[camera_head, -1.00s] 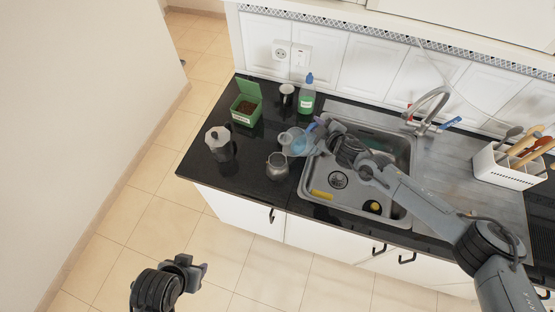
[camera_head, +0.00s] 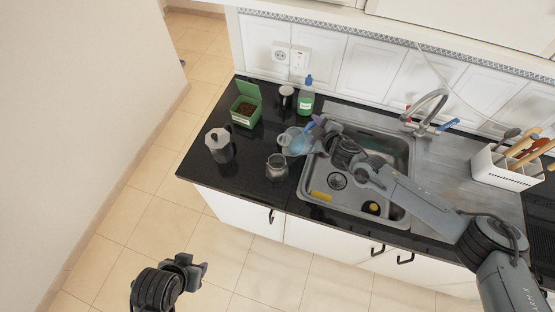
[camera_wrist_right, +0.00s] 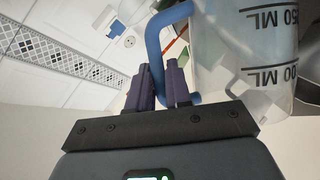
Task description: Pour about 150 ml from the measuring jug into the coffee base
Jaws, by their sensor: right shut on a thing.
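The clear measuring jug (camera_head: 289,140) is above the counter at the sink's left edge. My right gripper (camera_head: 318,128) is shut on its blue handle (camera_wrist_right: 165,32). The jug also fills the right of the right wrist view (camera_wrist_right: 245,50), with black ML marks; its liquid level cannot be made out. The small open metal coffee base (camera_head: 277,170) stands on the black counter just below and left of the jug in the head view. I cannot tell whether liquid is flowing. My left gripper (camera_head: 203,269) is empty, over the floor; its opening is unclear.
A moka pot top (camera_head: 220,146) stands left of the base. Behind are a green coffee box (camera_head: 245,108), a metal cup (camera_head: 286,95) and a green soap bottle (camera_head: 306,100). The sink (camera_head: 337,181) and faucet (camera_head: 430,110) lie right. The counter's front left is clear.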

